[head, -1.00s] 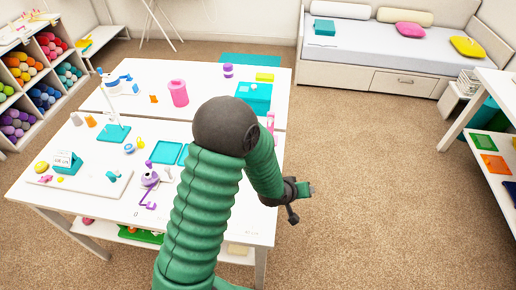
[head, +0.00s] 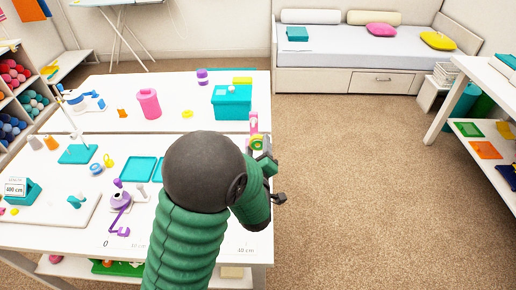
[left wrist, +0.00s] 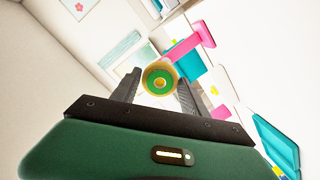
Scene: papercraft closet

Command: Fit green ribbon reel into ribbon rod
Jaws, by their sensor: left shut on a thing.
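The green ribbon reel (left wrist: 160,80), a yellow-rimmed disc with a green ring and pale centre, sits between the fingertips of my left gripper (left wrist: 158,88), which is shut on it. In the head view the reel (head: 257,142) shows at the table's right edge, just above my left gripper (head: 264,155), partly hidden by my arm. A pink upright piece (head: 253,122), probably the ribbon rod, stands right behind the reel. In the left wrist view its pink bar (left wrist: 190,43) lies beyond the reel; I cannot tell whether they touch. My right gripper is not in view.
The white table (head: 215,80) holds a teal box (head: 232,103), a pink canister (head: 149,104), teal trays (head: 138,169) and a purple tool (head: 121,199). Open carpet (head: 380,190) lies to the right, with a white shelf unit (head: 470,124) beyond it.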

